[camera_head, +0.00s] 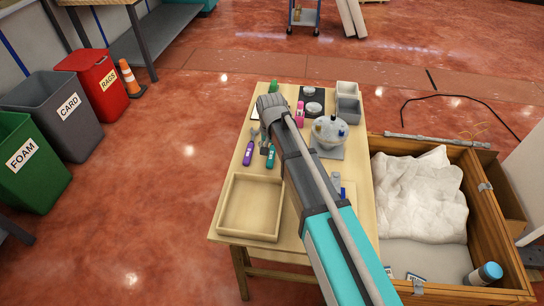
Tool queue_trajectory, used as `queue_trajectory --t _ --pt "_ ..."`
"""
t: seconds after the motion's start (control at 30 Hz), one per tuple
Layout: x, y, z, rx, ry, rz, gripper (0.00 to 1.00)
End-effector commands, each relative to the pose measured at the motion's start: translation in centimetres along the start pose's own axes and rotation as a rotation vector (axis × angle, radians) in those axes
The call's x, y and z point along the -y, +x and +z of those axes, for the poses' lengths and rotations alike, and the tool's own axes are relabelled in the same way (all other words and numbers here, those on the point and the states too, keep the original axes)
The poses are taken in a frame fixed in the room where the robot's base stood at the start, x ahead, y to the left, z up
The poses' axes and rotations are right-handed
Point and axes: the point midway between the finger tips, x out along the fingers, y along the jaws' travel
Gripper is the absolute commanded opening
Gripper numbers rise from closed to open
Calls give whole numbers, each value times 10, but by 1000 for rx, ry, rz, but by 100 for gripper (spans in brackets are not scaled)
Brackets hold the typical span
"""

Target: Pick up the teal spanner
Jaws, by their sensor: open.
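The teal spanner (270,158) lies on the wooden table, near the middle of its left half, with its teal handle towards the front. My arm reaches in from the lower right and covers part of the table beside it. My gripper (264,145) hangs below the wrist, just above and left of the teal handle. It is small and partly hidden here, with its jaws open. I cannot tell whether it touches the spanner. A purple-handled tool (249,153) lies to the left of the teal one.
An empty wooden tray (231,235) takes up the table's front left. A round white device (329,133) on a grey base stands right of my arm. A wooden crate (495,215) adjoins the table's right side.

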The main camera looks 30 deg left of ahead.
Motion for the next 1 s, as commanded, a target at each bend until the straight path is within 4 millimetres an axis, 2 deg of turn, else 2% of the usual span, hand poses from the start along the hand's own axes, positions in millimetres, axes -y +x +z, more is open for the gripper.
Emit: queue_trajectory --t 0.1,0.3,0.97,1.0 --pt "0 13 0 0 0 0 74" --pt "0 22 0 0 0 0 74" --pt "0 22 0 0 0 0 74" --pt "0 22 0 0 0 0 71"
